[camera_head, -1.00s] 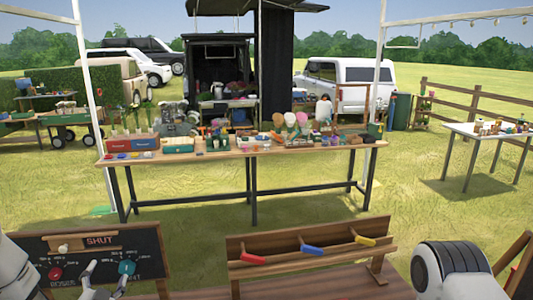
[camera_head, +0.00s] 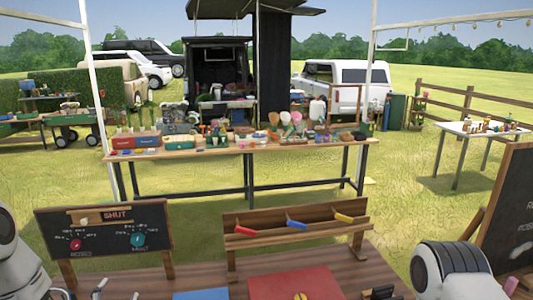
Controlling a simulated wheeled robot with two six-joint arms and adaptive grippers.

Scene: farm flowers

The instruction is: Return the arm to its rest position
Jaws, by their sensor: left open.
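My left arm comes in at the lower left corner. My left gripper (camera_head: 99,290) is open at the bottom edge, below the chalkboard panel and apart from it. Only its finger ends show. The chalkboard panel (camera_head: 105,258) stands upright on wooden legs, with a red knob (camera_head: 76,245) marked ROSES, a teal knob (camera_head: 138,240) and a sliding piece beside the word SHUT. A white joint of my right arm shows at the lower right. I cannot make out the right gripper.
A wooden rack (camera_head: 300,232) with red, blue and yellow handles stands in the middle of the near bench. A red board (camera_head: 290,284) and a blue one (camera_head: 201,295) lie in front. Another chalkboard (camera_head: 510,225) stands at right. A long stall table (camera_head: 240,148) stands beyond, across grass.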

